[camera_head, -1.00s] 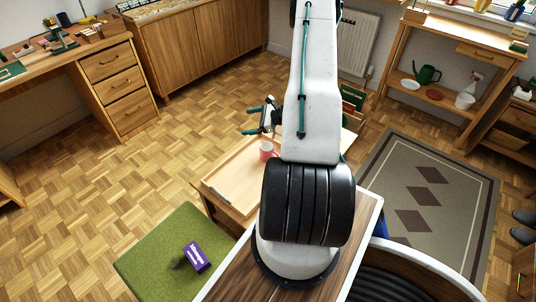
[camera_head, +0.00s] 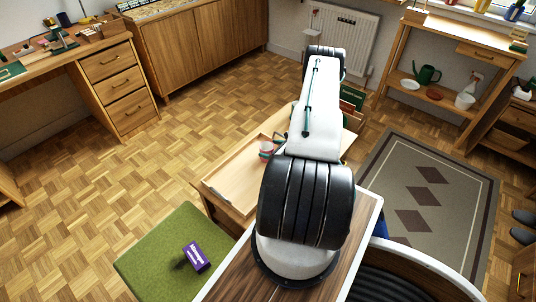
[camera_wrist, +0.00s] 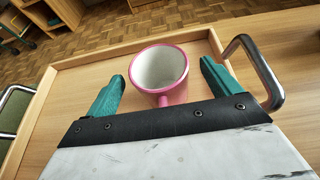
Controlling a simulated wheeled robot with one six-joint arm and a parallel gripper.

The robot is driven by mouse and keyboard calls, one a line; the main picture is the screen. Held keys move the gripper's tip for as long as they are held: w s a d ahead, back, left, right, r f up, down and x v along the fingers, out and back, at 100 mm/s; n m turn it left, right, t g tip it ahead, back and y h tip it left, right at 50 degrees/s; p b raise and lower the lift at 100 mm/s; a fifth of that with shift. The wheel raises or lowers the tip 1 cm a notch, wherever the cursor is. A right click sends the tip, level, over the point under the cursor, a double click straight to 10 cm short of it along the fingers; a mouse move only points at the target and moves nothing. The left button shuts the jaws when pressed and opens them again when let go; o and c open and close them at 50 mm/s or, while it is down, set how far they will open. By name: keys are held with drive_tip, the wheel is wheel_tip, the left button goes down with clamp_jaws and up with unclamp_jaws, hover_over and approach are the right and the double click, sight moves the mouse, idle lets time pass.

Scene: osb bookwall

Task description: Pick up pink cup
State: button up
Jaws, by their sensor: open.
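The pink cup (camera_wrist: 159,73) stands upright and empty on the wooden tray (camera_wrist: 85,72), its white inside showing in the wrist view. Its handle points toward my gripper (camera_wrist: 160,88). My gripper is open, with one green finger on the left of the cup and one on the right. Gaps show between the fingers and the cup. In the head view the cup (camera_head: 266,146) is partly covered by my gripper, at the far right part of the tray (camera_head: 226,181).
A metal tray handle (camera_wrist: 262,72) rises close to the right finger. The tray's raised rim (camera_wrist: 130,46) runs behind the cup. A green mat (camera_head: 165,255) with a purple box (camera_head: 196,256) lies at the front left. Parquet floor is clear at left.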

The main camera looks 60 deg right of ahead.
drive_tip(key=shift+x, duration=0.95)
drive_tip(key=c, duration=1.2)
